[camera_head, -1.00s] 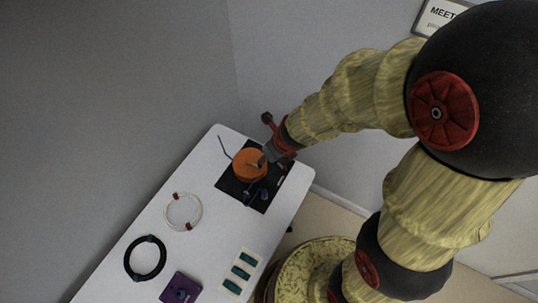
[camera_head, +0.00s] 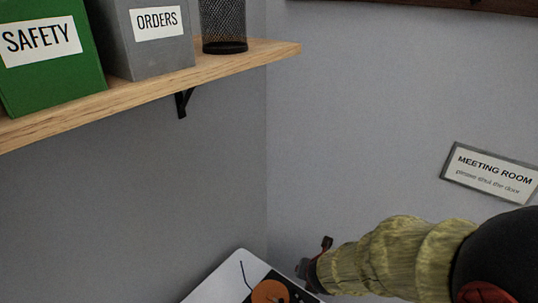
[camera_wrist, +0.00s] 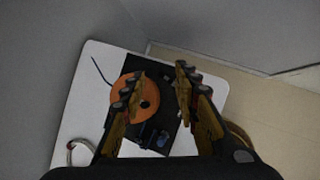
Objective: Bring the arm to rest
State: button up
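My gripper (camera_wrist: 158,82) is open in the wrist view, its two fingers apart with nothing between them. It hangs above the table, over the right side of an orange disc (camera_wrist: 122,92) with a dark hole. The disc lies on a black mat (camera_wrist: 133,64) on the white table (camera_wrist: 92,62). In the head view my arm comes in from the lower right, and the fingertips are hard to make out there. The orange disc (camera_head: 268,291) and a corner of the white table (camera_head: 222,277) show at the bottom edge.
A wooden shelf (camera_head: 225,66) on the wall holds a green SAFETY box (camera_head: 55,80), a grey ORDERS box (camera_head: 150,55) and a black mesh cup (camera_head: 223,25). A MEETING ROOM sign (camera_head: 490,175) hangs at right. A pale ring (camera_wrist: 70,152) lies on the table. A blue part (camera_wrist: 163,138) sits on the mat.

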jog(key=s+d+r+m+g+h, duration=0.1)
jog(key=s+d+r+m+h, duration=0.15)
jog(key=d+r+m, duration=0.5)
jog(key=s+d+r+m+h, duration=0.25)
jog(key=d+m, duration=0.25)
jog(key=m, duration=0.6)
jog(key=s+a+r+m+y, duration=0.2)
jog(key=s+r+m, duration=0.3)
jog(key=s+m, duration=0.2)
jog(key=s+a+r+m+y, duration=0.2)
jog(key=s+a+r+m, duration=0.1)
jog(key=s+r+m, duration=0.3)
jog(key=shift+s+a+r+m+y, duration=0.15)
jog(key=shift+s+m+y, duration=0.25)
jog(key=shift+s, duration=0.75)
